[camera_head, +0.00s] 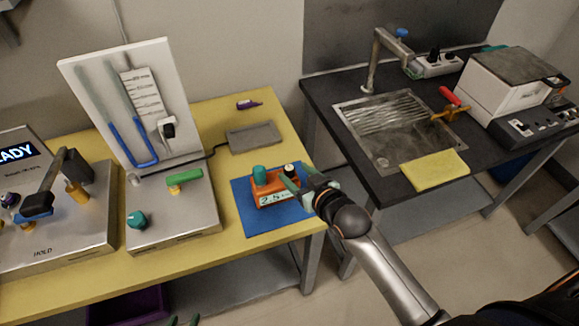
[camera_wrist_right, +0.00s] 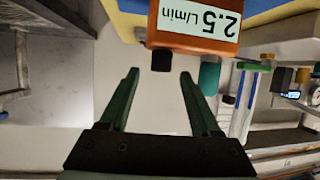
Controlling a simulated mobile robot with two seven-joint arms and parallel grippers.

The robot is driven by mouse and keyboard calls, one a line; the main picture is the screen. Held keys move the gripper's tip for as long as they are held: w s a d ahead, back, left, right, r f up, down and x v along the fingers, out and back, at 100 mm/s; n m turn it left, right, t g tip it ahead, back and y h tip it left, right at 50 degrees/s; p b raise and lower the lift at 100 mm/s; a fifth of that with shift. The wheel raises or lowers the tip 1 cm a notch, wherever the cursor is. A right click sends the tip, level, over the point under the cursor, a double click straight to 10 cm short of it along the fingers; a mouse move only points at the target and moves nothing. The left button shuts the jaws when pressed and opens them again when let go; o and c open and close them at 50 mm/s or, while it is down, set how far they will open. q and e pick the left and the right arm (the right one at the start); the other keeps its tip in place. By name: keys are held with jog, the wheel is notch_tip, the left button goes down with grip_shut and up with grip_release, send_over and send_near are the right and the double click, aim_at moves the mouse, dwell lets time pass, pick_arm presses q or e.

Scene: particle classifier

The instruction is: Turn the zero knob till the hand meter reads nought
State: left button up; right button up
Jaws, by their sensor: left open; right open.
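The orange hand meter (camera_head: 270,188) sits on a blue mat (camera_head: 246,220) at the yellow bench's right end. Its display reads 2.5 L/min, upside down in the right wrist view (camera_wrist_right: 203,18). I see no label saying which is the zero knob. My right gripper (camera_head: 292,179) is open beside the meter. In the right wrist view the black knob (camera_wrist_right: 161,61) lies between the fingertips, near their ends. Contact cannot be told. Only my left gripper's tips (camera_head: 184,321) show, open, at the bottom edge.
A white manometer panel (camera_head: 152,60) and a metal box with a teal knob (camera_head: 137,219) stand left of the meter. A gap separates this bench from the dark table (camera_head: 340,150) with a sink.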

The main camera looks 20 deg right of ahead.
aim_at(290, 169)
jog(key=shift+x, duration=2.1)
jog(key=shift+c, duration=0.3)
grip_shut()
